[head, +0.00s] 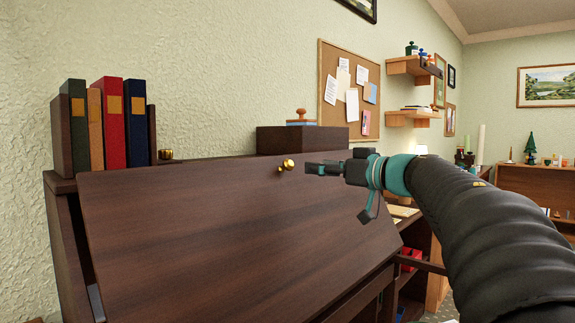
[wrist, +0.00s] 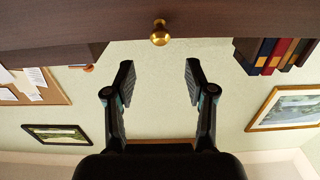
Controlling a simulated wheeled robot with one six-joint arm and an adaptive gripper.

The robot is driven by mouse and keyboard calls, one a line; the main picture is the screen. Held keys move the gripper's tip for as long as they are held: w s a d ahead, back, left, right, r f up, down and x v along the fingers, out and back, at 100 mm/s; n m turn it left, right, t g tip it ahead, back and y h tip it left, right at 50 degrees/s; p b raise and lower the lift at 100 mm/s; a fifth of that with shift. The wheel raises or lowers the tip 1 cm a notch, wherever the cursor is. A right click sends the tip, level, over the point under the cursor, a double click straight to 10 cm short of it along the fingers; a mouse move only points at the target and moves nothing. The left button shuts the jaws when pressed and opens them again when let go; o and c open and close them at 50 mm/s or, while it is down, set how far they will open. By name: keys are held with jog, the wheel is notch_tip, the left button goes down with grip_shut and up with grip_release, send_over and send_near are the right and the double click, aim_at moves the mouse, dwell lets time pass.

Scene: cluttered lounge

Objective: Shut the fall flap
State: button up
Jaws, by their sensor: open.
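The fall flap (head: 220,225) is a dark brown wooden panel on the front of a bureau (head: 65,230). It stands at a steep slant, with a gap showing between its left edge and the cabinet side, so it is partly open. A brass knob (head: 288,164) sits near its upper edge. My gripper (head: 312,169) is just right of the knob in the head view, with no clear contact. In the wrist view my gripper (wrist: 160,75) is open and empty, its fingers apart, and the knob (wrist: 160,34) shows beyond the fingertips against the dark wood (wrist: 215,16).
Upright books (head: 108,120) stand on the bureau top at left, with a small brass object (head: 165,154) beside them. A dark box (head: 300,139) bearing a small stamp-like item (head: 301,117) is behind the knob. A corkboard (head: 347,90) and shelves (head: 412,66) are on the wall.

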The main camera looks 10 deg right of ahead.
aim_at(292, 164)
jog(key=x, duration=1)
jog(key=shift+w+a, duration=0.1)
grip_shut()
